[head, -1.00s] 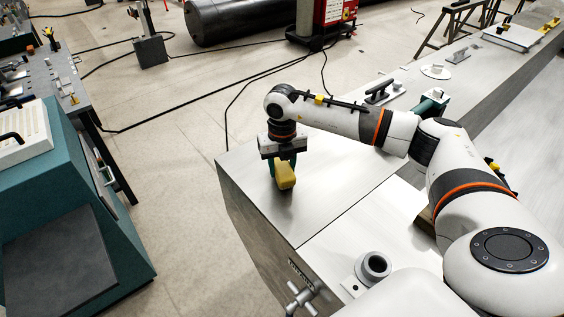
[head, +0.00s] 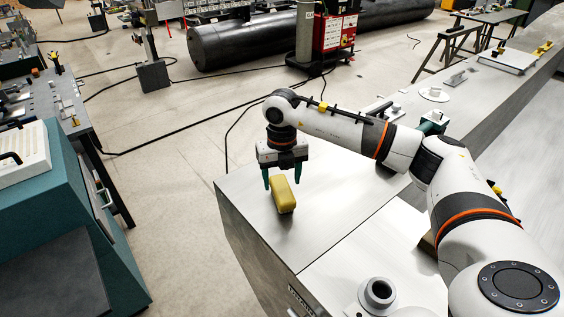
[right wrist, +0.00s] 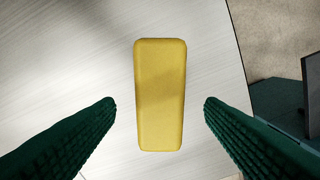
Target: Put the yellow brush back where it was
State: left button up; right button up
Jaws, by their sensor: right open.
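The yellow brush (head: 282,196) rests on the metal top of the pontoon float (head: 330,205), near its far left corner. In the right wrist view it shows as a plain yellow block (right wrist: 160,95), lying between the two green fingers with a gap on each side. My right gripper (head: 283,187) is open and empty, pointing down just above and around the brush. In the right wrist view its fingers (right wrist: 160,112) are spread wide and touch nothing. Any bristles are hidden. My left gripper is not in view.
A round fitting (head: 378,292) stands on the near part of the float. Cleats and a white hatch plate (head: 508,60) lie farther along it. The float's left edge drops to the floor. A teal cabinet (head: 75,215) stands at the left. The metal right of the brush is clear.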

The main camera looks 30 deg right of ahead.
aim_at(282, 188)
notch_tip(282, 188, up, 8)
jog(key=b, duration=0.2)
dwell(0.6)
